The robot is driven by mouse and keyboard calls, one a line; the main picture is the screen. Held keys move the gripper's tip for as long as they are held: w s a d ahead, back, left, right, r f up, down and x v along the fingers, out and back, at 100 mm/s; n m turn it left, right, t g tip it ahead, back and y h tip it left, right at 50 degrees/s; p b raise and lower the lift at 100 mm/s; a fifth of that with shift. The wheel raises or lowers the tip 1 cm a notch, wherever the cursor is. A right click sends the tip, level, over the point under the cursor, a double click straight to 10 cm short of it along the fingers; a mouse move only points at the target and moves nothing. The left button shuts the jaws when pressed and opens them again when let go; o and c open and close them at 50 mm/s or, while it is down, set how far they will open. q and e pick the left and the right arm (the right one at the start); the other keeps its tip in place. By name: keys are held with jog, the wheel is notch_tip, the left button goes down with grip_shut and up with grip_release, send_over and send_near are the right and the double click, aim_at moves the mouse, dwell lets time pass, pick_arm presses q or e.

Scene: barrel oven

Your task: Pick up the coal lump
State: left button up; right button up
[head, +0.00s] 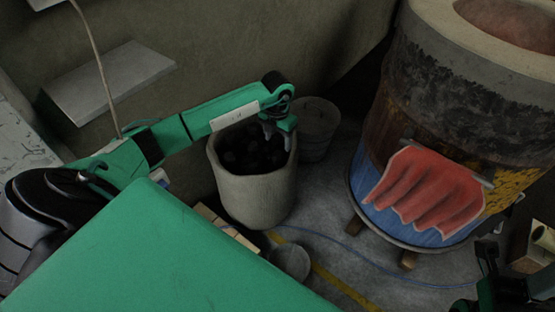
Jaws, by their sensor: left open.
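Dark coal lumps (245,158) fill a tall pale round bin (255,200) that stands on the floor near the middle of the head view. Single lumps are hard to tell apart in the dark bin. My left gripper (277,140) points down over the right inner side of the bin's mouth, close above the coal. It is open, and I see nothing held in it. My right gripper (486,262) shows only in part at the bottom right corner, dark and cut off, so its jaws cannot be made out.
A large barrel oven (440,120) with a red cloth (425,190) hanging on it stands at the right. A grey bucket (318,125) stands behind the bin, and a small pail (291,262) in front. A blue cord crosses the floor (330,215). A shelf (110,75) is on the left wall.

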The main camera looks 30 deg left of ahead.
aim_at(278, 153)
pick_arm(q)
notch_tip(278, 153, down, 7)
jog(key=shift+f+b, duration=0.1)
jog(key=shift+b, duration=0.95)
jog(key=c, duration=1.1)
